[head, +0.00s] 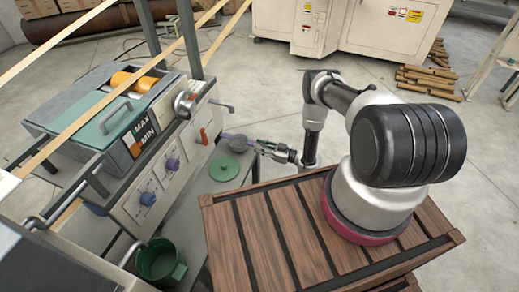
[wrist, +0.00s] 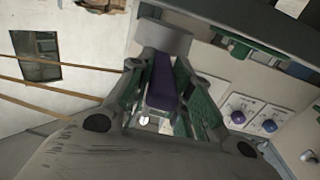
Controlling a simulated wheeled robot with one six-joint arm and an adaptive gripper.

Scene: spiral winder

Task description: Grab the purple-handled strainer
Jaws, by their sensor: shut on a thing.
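In the wrist view the purple handle (wrist: 160,82) lies lengthwise between the two green-padded fingers of my gripper (wrist: 163,95). The fingers are shut on it. A grey block-like part (wrist: 163,38) shows beyond the handle. The exact contact is small in the head view, and the strainer's bowl is hard to make out.
The winder machine (head: 118,128) with purple and blue knobs (head: 148,199) stands close on the left. A green disc (head: 224,169) lies just below the strainer, and a green pot (head: 160,262) stands lower left. Floor behind my gripper is open.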

